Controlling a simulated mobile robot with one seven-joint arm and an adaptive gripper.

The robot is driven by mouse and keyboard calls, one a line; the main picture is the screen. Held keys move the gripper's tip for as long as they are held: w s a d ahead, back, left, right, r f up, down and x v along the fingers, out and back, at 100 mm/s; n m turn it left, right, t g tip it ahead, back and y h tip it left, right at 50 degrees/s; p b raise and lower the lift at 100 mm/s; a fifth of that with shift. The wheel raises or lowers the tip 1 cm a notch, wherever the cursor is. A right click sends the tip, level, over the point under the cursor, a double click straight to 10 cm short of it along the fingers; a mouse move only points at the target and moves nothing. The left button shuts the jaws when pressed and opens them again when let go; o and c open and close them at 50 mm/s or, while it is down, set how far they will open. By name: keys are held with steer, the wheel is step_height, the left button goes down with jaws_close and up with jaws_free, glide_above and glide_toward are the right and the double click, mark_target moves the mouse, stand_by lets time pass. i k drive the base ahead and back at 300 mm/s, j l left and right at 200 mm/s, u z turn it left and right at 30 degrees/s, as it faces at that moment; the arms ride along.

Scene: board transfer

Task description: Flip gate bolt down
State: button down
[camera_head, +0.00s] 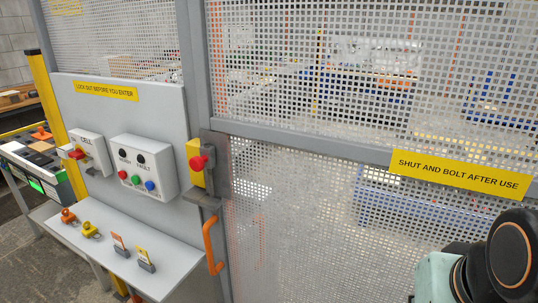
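The mesh gate (300,230) stands at the centre and right and appears closed against its grey post (193,60). The gate's bolt unit is at the post: a yellow block (193,150) with a round red knob (198,163) on a dark grey plate (219,165). I cannot tell from this view whether the bolt is up or down. An orange pull handle (208,243) is on the gate below it. My gripper is not in view; only part of my arm shows at the lower right, well apart from the bolt.
Left of the post, a grey panel carries a CELL switch box (88,142) and a button box (142,172). Below, a grey shelf (130,238) holds small orange and yellow locks and tags. A yellow sign (460,172) is on the gate. The space before the gate looks clear.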

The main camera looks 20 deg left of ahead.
mark_target(207, 159)
steer(key=u, duration=1.55)
steer(key=i+j, duration=0.05)
